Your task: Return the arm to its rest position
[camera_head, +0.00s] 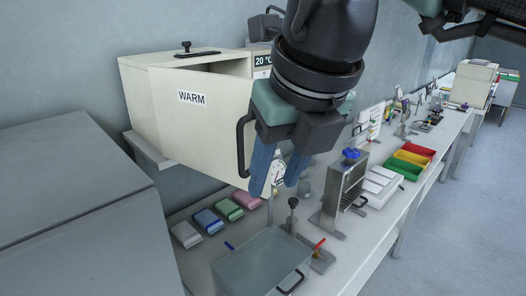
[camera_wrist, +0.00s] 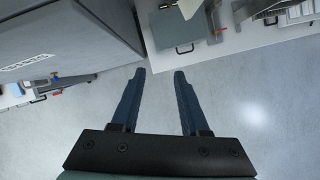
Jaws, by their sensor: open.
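My gripper (camera_head: 277,172) hangs from the arm at the upper middle of the head view, with two blue fingers pointing down. The fingers are apart with nothing between them. In the head view it stands in front of the cream cabinet marked WARM (camera_head: 190,118) and hides part of its door. In the wrist view my gripper (camera_wrist: 158,74) shows its two fingers spread over bare floor (camera_wrist: 235,110).
The WARM cabinet's door stands open. Several coloured packs (camera_head: 230,209), a grey box (camera_head: 262,264) and a metal rack (camera_head: 345,187) are on the bench. Coloured bins (camera_head: 404,166) stand farther right. A large grey block (camera_head: 65,190) fills the left. Floor at right is clear.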

